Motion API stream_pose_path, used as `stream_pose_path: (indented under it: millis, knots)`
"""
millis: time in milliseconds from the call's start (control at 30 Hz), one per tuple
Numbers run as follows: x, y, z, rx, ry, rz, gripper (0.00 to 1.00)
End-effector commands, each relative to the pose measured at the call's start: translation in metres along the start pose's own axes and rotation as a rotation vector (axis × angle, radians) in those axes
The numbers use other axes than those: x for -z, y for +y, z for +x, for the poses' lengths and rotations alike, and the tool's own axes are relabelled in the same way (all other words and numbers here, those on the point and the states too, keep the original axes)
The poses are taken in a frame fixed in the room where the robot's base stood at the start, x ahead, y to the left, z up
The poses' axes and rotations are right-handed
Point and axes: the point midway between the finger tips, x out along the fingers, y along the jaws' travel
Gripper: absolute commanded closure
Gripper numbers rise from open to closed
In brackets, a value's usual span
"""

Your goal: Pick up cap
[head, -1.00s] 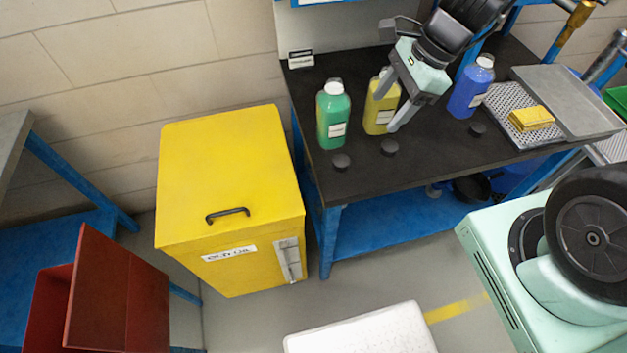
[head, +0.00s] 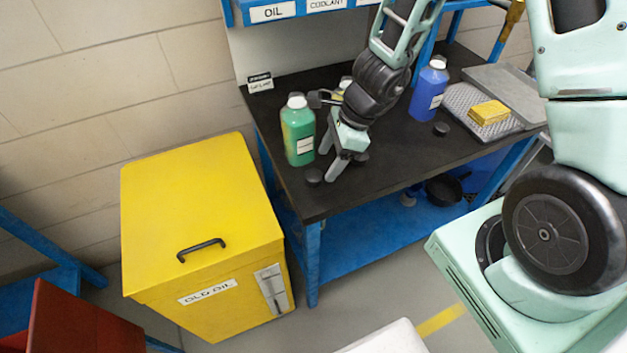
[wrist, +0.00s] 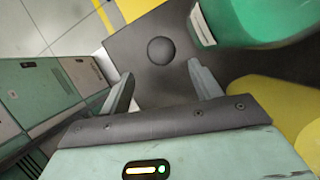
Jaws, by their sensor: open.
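A small round black cap (head: 313,177) lies on the black bench top in front of the green bottle (head: 299,135). A second black cap (head: 361,158) is partly hidden behind my gripper (head: 329,165), and a third (head: 441,129) lies near the blue bottle (head: 429,90). My gripper is open and empty, angled down beside the first cap. In the wrist view one cap (wrist: 160,50) shows just beyond and between the open fingertips (wrist: 161,70), not touched. The yellow bottle (head: 344,86) is mostly hidden behind my arm.
In the wrist view the green bottle (wrist: 255,22) and yellow bottle (wrist: 262,108) stand close on the right. A metal tray (head: 465,112) with a yellow block (head: 489,112) is at the bench's right. The yellow bin (head: 205,215) stands left of the bench.

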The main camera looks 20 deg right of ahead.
Motion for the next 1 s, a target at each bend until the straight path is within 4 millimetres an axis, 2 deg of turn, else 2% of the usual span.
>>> stream_pose_path:
  millis: [333,667,833,1000]
  knots:
    - [-0.003,-0.004,0.047,-0.001,-0.001,-0.002,0.37]
    - [-0.004,-0.004,0.051,0.0,0.0,-0.002,0.37]
    - [-0.004,-0.004,0.051,0.0,0.0,-0.002,0.84]
    - [-0.004,-0.004,0.051,0.0,0.0,-0.002,0.84]
